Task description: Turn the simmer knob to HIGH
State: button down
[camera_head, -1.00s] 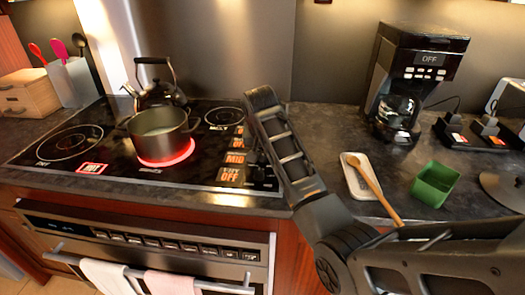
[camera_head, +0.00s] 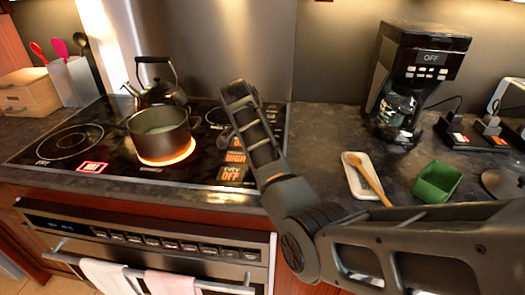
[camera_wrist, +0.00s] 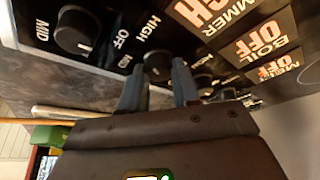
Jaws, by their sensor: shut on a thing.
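In the wrist view, a small black knob (camera_wrist: 157,60) sits between the two fingers of my gripper (camera_wrist: 159,74), which is shut on it. The knob's pointer is mostly hidden by the fingers. A large orange display tile beside it reads SIMMER HIGH (camera_wrist: 208,14); in the head view this tile reads HIGH (camera_head: 236,156). My arm crosses the right end of the cooktop (camera_head: 205,172) in the head view and hides most of the knobs and my fingertips.
Another knob (camera_wrist: 78,30) stands close by, with further knobs on the other side. A pot (camera_head: 158,132) sits over a glowing orange burner, with a kettle (camera_head: 160,93) behind. A spoon rest (camera_head: 359,178), green bowl (camera_head: 437,182) and coffee maker (camera_head: 415,75) are at right.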

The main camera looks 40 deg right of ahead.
jog(key=shift+m, duration=0.4)
jog(key=c, duration=0.8)
grip_release()
jog(key=shift+b+v, duration=0.7)
jog(key=shift+v, duration=3.2)
